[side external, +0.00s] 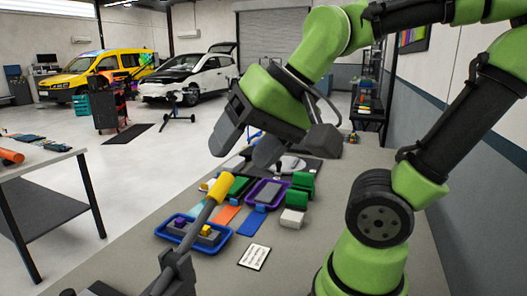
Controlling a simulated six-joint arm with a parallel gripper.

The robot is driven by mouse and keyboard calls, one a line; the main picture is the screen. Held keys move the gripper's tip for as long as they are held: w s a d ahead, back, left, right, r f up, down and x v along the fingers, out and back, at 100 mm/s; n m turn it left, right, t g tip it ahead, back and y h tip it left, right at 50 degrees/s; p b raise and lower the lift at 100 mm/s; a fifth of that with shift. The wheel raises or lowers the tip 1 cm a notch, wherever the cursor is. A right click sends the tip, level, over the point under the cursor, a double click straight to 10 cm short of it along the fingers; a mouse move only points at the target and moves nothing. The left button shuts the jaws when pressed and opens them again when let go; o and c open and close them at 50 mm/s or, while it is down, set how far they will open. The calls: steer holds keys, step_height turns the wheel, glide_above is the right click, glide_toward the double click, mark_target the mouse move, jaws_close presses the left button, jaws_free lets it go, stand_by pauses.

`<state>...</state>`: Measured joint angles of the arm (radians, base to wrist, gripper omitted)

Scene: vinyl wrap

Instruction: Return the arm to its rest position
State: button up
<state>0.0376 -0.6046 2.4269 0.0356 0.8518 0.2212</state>
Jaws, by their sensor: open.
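My gripper (295,153) hangs from the green wrist of my arm, above the far part of the workbench (345,195). Its two dark grey fingers are spread apart. I see nothing held between them. My arm rises from the right side of the bench and bends over at the top of the picture. Part of the bench behind the gripper is hidden.
Below the gripper are a blue tray (160,232), a purple tray (251,199), green blocks (302,180), coloured cards and a white printed card (254,257). A yellow-handled tool (221,188) rises at front left. A wall stands close on the right.

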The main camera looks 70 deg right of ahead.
steer(key=s+n, duration=0.1)
steer(key=n, duration=0.1)
steer(key=s+n, duration=0.1)
steer(key=shift+s+a+f, duration=0.2)
steer(key=shift+s+a, duration=0.05)
steer(key=shift+s, duration=0.1)
stand_by(0.8)
